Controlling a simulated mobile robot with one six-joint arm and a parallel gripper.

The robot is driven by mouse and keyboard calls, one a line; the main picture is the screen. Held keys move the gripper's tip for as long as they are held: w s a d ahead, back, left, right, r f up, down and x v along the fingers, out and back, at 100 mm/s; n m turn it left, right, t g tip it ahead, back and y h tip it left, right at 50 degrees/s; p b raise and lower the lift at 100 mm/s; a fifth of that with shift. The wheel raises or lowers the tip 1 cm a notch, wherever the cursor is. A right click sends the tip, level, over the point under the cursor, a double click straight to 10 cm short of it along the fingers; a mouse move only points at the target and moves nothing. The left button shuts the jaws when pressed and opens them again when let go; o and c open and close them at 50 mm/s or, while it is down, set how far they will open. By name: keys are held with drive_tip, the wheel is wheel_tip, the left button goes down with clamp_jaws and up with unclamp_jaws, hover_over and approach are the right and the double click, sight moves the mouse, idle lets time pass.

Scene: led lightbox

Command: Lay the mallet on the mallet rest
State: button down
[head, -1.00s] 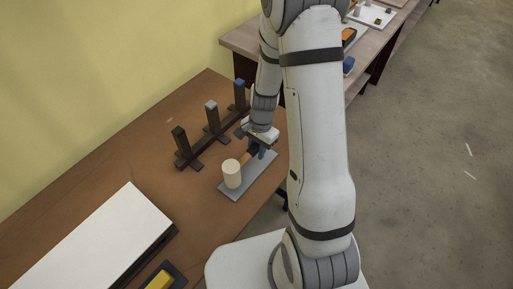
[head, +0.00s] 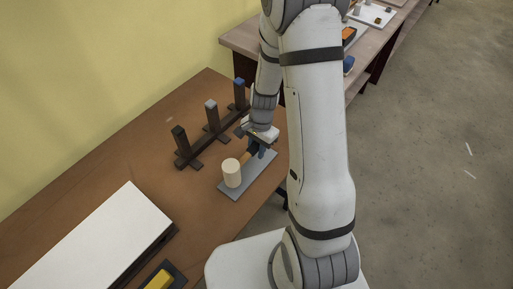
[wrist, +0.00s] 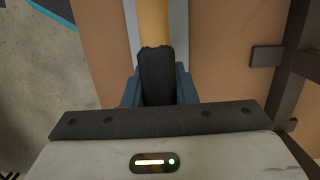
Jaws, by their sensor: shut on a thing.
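The mallet has a cream cylindrical head (head: 232,173) and an orange-tan handle that runs back to my gripper (head: 258,146). In the wrist view the handle (wrist: 153,22) leads to a dark grip (wrist: 157,75) between my blue-grey fingers. My gripper is shut on this grip. The mallet is over a flat grey plate (head: 238,192), which looks like the mallet rest. The head is at the plate's near end. I cannot tell whether the mallet touches the plate. Part of the plate is hidden under the mallet and gripper.
A dark rack with several posts (head: 213,122) stands left of the gripper on the brown table (head: 120,150). A large white panel (head: 90,245) lies at the near left. A yellow object in a dark tray (head: 158,280) is at the front. Another table (head: 245,42) stands behind.

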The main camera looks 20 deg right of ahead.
drive_tip(key=shift+f+b, duration=1.15)
drive_tip(key=shift+f, duration=0.2)
drive_tip(key=c, duration=1.1)
unclamp_jaws()
drive_tip(key=shift+r, duration=0.1)
drive_tip(key=shift+w+d+r, duration=0.1)
drive_tip(key=shift+d+r, duration=0.05)
drive_tip(key=shift+r, duration=1.1)
drive_tip(key=shift+w+d+r, duration=0.15)
drive_tip(key=shift+d+r, duration=0.05)
drive_tip(key=shift+r, duration=1.1)
drive_tip(key=shift+w+d+r, duration=0.1)
drive_tip(key=shift+d+r, duration=0.05)
drive_tip(key=shift+r, duration=1.1)
